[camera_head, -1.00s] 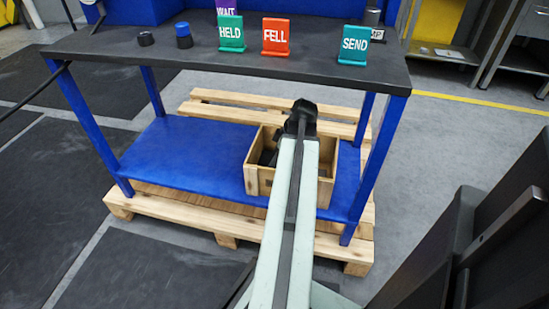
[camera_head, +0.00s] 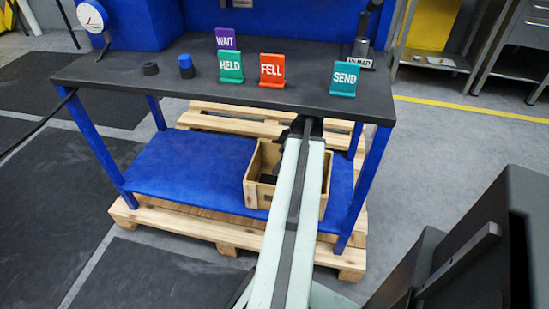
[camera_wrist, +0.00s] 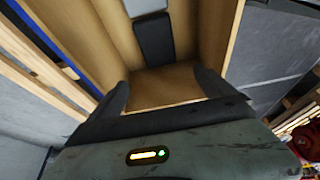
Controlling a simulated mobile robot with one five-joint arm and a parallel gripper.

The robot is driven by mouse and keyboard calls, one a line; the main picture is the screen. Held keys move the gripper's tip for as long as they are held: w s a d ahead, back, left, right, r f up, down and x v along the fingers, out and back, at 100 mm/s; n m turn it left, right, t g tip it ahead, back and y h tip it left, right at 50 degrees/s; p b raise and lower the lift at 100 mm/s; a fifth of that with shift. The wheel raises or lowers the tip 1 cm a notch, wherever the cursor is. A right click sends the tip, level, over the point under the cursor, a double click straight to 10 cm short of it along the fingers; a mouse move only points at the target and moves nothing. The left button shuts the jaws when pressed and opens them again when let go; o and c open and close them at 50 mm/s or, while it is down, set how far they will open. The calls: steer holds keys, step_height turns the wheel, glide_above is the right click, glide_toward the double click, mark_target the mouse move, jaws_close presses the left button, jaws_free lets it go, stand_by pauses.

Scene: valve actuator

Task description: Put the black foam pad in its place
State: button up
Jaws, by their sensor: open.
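A dark pad (camera_wrist: 153,40), which looks like the black foam pad, lies inside the open wooden crate (camera_wrist: 220,35) in the wrist view. A lighter grey block (camera_wrist: 145,6) lies against its far end, cut by the picture's top edge. In the head view the crate (camera_head: 256,198) stands on the blue lower shelf, with dark contents (camera_head: 267,179) partly hidden by my arm. My gripper (camera_wrist: 163,90) is open and empty, its two dark fingers spread over the crate's near end, apart from the pad. In the head view my gripper (camera_head: 306,127) is above the crate's back, just below the tabletop edge.
Blue table legs flank the shelf (camera_head: 190,165). A wooden pallet (camera_head: 190,228) lies underneath.

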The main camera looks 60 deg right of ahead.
steer(key=p+v, duration=0.2)
steer(key=v, duration=0.2)
steer(key=w+a+f+m+g, duration=0.1)
steer(key=w+a+g, duration=0.2)
steer(key=w+a, duration=1.75)
steer(key=w+a+m, duration=0.1)
steer(key=w+a, duration=0.1)
steer(key=a, duration=1.3)
steer(key=w+a+m+g+h, duration=0.1)
steer(key=w+a, duration=0.2)
steer(key=a, duration=1.2)
steer(key=shift+w+a+f, duration=0.35)
steer(key=shift+a+f, duration=0.05)
